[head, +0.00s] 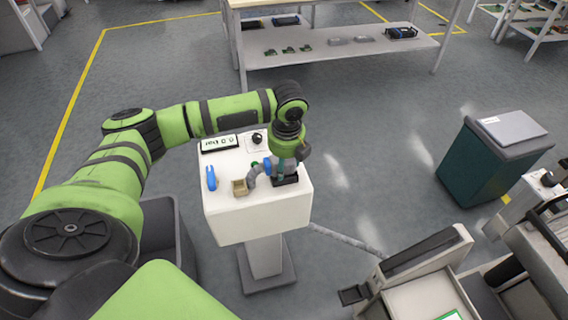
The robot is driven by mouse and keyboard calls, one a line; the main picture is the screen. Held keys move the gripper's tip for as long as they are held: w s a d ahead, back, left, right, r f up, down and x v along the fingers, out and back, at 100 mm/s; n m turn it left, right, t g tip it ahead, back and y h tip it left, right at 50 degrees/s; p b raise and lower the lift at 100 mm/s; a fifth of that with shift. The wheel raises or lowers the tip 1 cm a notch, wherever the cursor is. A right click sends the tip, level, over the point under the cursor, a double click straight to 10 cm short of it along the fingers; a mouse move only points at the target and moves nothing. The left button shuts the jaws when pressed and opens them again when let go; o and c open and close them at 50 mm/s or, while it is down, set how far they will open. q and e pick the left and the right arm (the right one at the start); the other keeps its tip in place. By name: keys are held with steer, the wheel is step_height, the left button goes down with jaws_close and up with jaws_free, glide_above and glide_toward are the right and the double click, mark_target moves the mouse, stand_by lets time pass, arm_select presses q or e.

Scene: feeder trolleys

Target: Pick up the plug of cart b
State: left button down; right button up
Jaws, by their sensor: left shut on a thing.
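My left gripper (282,168) reaches down over the right side of a white pedestal top (235,219). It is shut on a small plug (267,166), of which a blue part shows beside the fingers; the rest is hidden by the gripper. A short bent grey piece (252,177) shows just left of it. A black block (287,181) lies directly below the fingers; I cannot tell whether the plug touches it. No cart letter is readable. My right gripper is not in view.
On the pedestal are a blue clip-like piece (211,178), a tan box (240,187), a label panel (219,143) and a black knob (257,138). A grey hose (345,237) runs across the floor toward trolleys (425,290) at right. A green bin (480,160) stands beyond.

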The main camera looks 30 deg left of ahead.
arm_select(q)
steer(key=shift+w+a+r, duration=0.25)
steer(key=shift+a+r, duration=0.1)
steer(key=shift+r, duration=0.25)
step_height(320, 180, up, 3)
steer(key=shift+f+b, duration=0.1)
steer(key=shift+b, duration=0.2)
steer(key=s+d+r+p, duration=0.2)
steer(key=d+r+p, duration=0.2)
steer(key=d+r, duration=0.6)
steer(key=shift+d, duration=0.9)
